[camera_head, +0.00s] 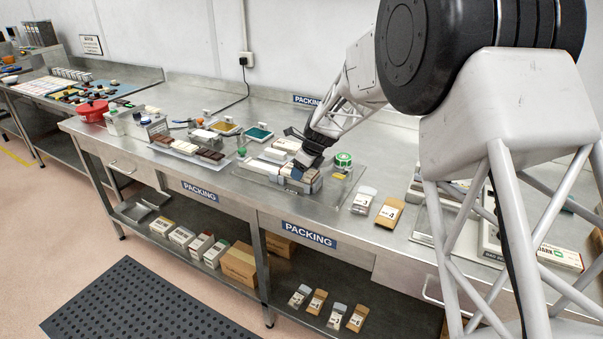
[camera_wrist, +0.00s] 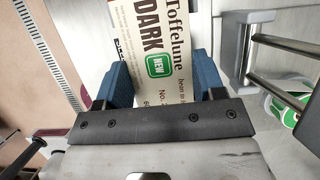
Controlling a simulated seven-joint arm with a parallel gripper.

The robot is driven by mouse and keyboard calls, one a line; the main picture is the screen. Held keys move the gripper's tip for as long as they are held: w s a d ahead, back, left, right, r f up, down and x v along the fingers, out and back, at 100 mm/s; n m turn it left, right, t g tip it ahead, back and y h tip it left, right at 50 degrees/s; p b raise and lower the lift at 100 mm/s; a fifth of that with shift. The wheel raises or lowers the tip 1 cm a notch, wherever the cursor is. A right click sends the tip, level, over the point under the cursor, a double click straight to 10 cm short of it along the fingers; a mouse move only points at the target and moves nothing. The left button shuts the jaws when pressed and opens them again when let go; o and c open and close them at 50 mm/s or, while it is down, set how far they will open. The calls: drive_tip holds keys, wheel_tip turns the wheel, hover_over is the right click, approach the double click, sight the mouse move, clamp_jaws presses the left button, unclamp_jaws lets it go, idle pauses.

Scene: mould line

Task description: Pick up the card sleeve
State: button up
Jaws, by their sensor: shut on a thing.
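The card sleeve (camera_wrist: 154,35) is cream with brown lettering, "Toffelune DARK", and a green "NEW" label, seen in the wrist view. My gripper (camera_wrist: 160,72) is shut on it, with one blue finger on each side. The sleeve's far end runs out of the top of the wrist view. In the head view my gripper (camera_head: 309,160) is low over a shallow tray (camera_head: 262,178) on the steel packing bench. The arm and fingers hide much of the sleeve there. I cannot tell whether it touches the tray.
A green tape roll (camera_head: 343,160) stands right of my gripper. A grey-topped packet (camera_head: 364,200) and a brown packet (camera_head: 389,211) lie farther right. Chocolate bars (camera_head: 188,147) on a tray and a red pot (camera_head: 92,110) are at left. Bare bench lies along the front edge.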

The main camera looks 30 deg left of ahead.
drive_tip(key=shift+r, duration=4.4)
